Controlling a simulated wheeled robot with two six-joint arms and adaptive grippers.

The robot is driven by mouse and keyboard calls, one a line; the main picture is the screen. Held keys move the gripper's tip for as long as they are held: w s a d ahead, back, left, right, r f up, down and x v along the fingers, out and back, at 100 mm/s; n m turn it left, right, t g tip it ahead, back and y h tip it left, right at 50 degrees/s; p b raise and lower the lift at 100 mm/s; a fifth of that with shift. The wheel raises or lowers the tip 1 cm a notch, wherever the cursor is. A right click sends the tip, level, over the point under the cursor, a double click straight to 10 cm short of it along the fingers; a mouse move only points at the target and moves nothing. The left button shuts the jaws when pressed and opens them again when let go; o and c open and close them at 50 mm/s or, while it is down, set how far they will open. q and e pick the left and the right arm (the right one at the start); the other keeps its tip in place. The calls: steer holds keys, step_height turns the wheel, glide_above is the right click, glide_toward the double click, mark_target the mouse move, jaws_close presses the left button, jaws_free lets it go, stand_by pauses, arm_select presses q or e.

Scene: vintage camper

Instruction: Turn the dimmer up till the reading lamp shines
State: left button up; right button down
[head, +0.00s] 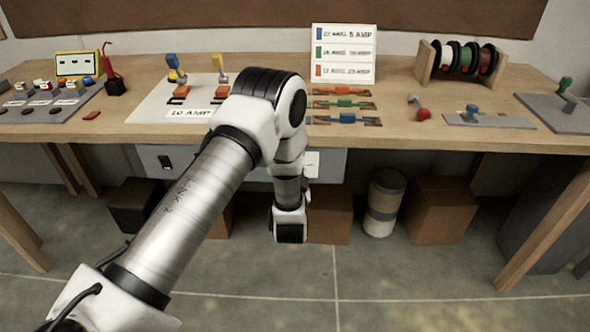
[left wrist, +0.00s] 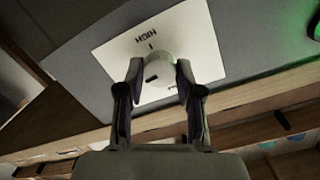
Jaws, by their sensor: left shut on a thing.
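The dimmer is a round pale knob (left wrist: 157,66) on a white plate (left wrist: 203,45) in the left wrist view. The plate carries the word HIGH, upside down, and a second label mostly hidden by a finger. The knob has a dark pointer mark on its face. My left gripper (left wrist: 159,74) is shut on the knob, one finger on each side. In the head view my left arm reaches under the bench front and hides the knob and fingers; a white plate (head: 312,164) shows beside the arm. I cannot identify the reading lamp. My right gripper is not in view.
The grey panel (head: 223,160) under the wooden bench (head: 460,136) has a black switch (head: 166,162). A green-lit part (left wrist: 317,28) shows at the wrist view's right edge. Boxes (head: 440,210) and a canister (head: 384,203) stand below. Electrical parts cover the bench top.

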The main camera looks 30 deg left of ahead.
arm_select(q)
steer(key=shift+m, duration=0.5)
steer(key=o, duration=1.2)
steer(key=shift+c, duration=0.2)
steer(key=v, duration=1.2)
steer(key=shift+d+f, duration=0.1)
